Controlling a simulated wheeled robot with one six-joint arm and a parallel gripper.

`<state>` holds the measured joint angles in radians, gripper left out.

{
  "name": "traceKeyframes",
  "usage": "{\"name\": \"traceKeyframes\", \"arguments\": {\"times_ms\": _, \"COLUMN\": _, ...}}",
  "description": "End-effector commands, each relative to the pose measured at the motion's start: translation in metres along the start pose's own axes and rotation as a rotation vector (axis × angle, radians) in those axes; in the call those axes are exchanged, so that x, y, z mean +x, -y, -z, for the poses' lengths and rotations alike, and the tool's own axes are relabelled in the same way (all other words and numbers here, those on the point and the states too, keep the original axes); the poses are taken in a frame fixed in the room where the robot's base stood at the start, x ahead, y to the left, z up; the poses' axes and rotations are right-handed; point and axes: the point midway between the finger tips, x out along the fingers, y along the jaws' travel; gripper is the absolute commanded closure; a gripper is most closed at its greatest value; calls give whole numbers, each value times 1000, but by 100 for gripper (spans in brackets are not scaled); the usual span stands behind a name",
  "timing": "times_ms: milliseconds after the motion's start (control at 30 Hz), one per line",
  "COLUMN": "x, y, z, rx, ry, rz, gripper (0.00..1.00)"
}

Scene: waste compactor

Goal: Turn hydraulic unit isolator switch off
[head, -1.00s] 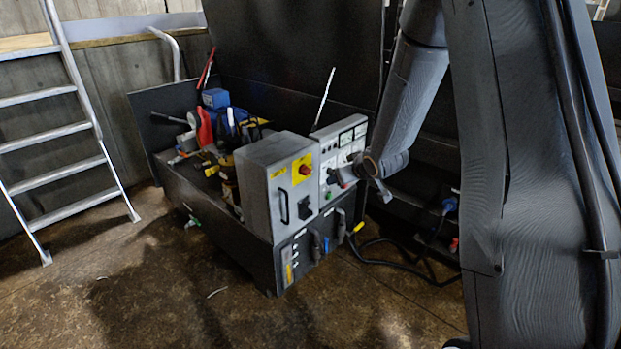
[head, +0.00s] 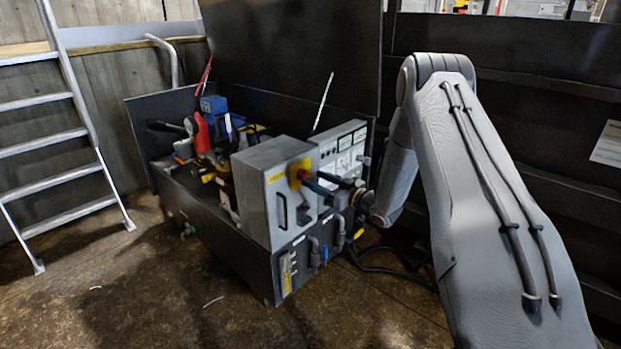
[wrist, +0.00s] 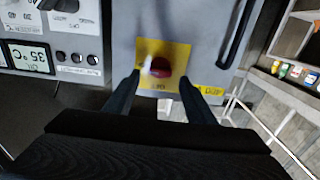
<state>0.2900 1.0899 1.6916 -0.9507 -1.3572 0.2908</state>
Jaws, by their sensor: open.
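The isolator switch is a red knob (wrist: 160,67) on a yellow plate (wrist: 177,50), on the front of a grey cabinet (wrist: 125,20). In the wrist view my gripper (wrist: 161,82) is open, with one dark finger on each side of the knob's lower part. I cannot tell if the fingers touch it. In the head view my gripper (head: 312,184) reaches across from the right to the red knob (head: 297,173). The fingers partly cover the knob and plate there, and the knob's setting is unclear.
A panel with meters and buttons (head: 345,142) stands right of the cabinet. The cabinet's dark door handle (head: 283,212) is below and left of the knob. Hoses and cables hang at the unit's front right.

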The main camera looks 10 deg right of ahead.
Motion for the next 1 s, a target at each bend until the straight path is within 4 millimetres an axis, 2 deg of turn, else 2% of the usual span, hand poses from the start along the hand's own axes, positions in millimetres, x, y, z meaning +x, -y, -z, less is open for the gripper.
{"name": "traceKeyframes", "arguments": {"times_ms": 100, "x": 17, "y": 1, "z": -1, "rx": -1, "ry": 1, "rz": 1, "gripper": 50}}
{"name": "traceKeyframes", "arguments": {"times_ms": 200, "x": 25, "y": 0, "z": 0, "rx": -1, "ry": 0, "rz": 0, "gripper": 50}}
{"name": "traceKeyframes", "arguments": {"times_ms": 567, "x": 31, "y": 0, "z": 0, "rx": 0, "ry": 2, "rz": -1, "gripper": 50}}
{"name": "traceKeyframes", "arguments": {"times_ms": 800, "x": 31, "y": 0, "z": 0, "rx": 0, "ry": 2, "rz": -1, "gripper": 89}}
{"name": "traceKeyframes", "arguments": {"times_ms": 833, "x": 31, "y": 0, "z": 0, "rx": 0, "ry": 2, "rz": -1, "gripper": 91}}
{"name": "traceKeyframes", "arguments": {"times_ms": 1000, "x": 31, "y": 0, "z": 0, "rx": -9, "ry": 2, "rz": -1, "gripper": 91}}
